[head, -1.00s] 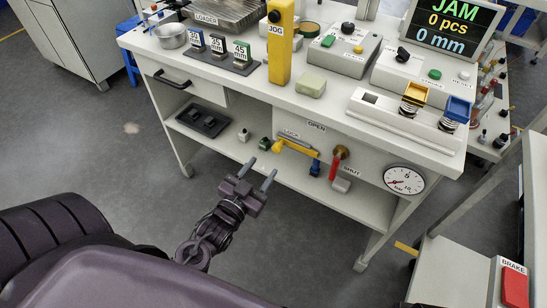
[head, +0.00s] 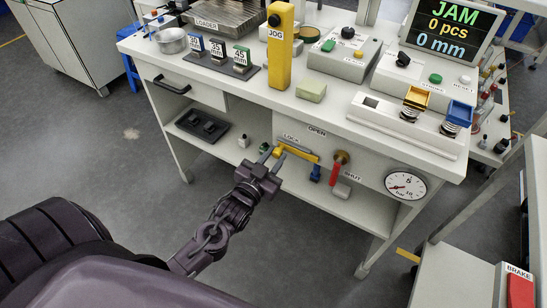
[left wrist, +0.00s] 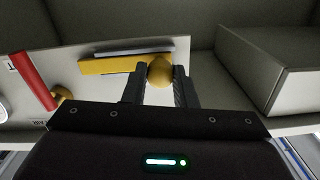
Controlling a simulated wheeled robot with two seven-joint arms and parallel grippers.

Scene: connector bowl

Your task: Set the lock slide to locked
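The lock slide is a yellow bar (head: 299,156) under the LOCK label on the front panel below the tabletop. In the left wrist view the yellow bar (left wrist: 108,66) ends at a round yellow knob (left wrist: 160,71). My left gripper (head: 273,156) is at the bar's left end. Its fingers (left wrist: 161,82) are apart, one on each side of the knob in the picture; I cannot tell whether they touch it. The knob is mostly hidden by the gripper in the head view. My right gripper is out of view.
A red-handled valve (head: 334,173) with OPEN and SHUT labels is right of the slide, with a blue part (head: 315,173) between. A pressure gauge (head: 405,186) is farther right. A black tray (head: 203,125) lies on the lower shelf. The tabletop (head: 330,107) is above.

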